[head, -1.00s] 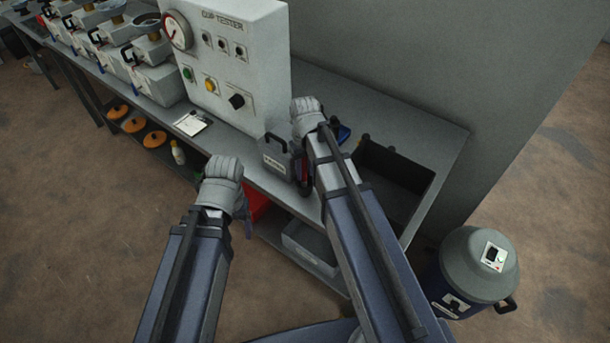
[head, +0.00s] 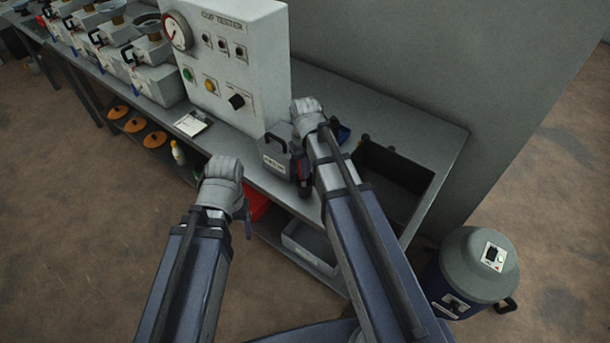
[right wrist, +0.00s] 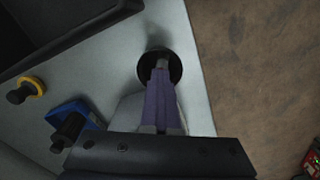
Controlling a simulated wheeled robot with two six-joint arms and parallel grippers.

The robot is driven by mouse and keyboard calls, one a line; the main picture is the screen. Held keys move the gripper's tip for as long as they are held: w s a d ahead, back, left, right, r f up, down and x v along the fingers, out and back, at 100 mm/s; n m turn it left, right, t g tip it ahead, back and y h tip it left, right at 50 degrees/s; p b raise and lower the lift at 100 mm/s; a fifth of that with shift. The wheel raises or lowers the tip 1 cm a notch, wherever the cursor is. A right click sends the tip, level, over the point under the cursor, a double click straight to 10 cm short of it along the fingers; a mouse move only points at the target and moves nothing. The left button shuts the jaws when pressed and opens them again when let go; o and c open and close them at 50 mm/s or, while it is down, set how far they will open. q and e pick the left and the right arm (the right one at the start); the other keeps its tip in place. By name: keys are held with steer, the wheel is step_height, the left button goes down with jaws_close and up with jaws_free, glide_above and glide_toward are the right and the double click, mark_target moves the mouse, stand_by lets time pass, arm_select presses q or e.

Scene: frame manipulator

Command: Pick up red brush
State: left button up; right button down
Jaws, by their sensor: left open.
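A small red and dark thing (head: 303,178), which may be the red brush, shows beside my right forearm at the bench's front edge. My right gripper is mostly hidden by its own wrist in the head view. In the right wrist view its fingers (right wrist: 162,95) point at a black round piece (right wrist: 160,64) on or above the grey bench top, close together. I cannot tell whether they hold it. My left gripper (head: 247,224) is open, in front of the bench, with its fingers mostly hidden behind the wrist.
A grey box (head: 275,158) stands left of my right arm. A blue piece (right wrist: 72,118) and a yellow piece (right wrist: 32,86) with black knobs lie nearby. A dark open bin (head: 395,170) is at right. The tester cabinet (head: 235,60) stands behind. A grey drum (head: 475,265) is on the floor.

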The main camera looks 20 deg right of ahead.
mark_target(305, 181)
steer(key=shift+w+r, duration=0.1)
steer(key=shift+w, duration=0.15)
stand_by(0.3)
step_height(305, 181, up, 10)
steer(key=p, duration=1)
steer(key=shift+s, duration=0.1)
steer(key=shift+c, duration=1.6)
jaws_free()
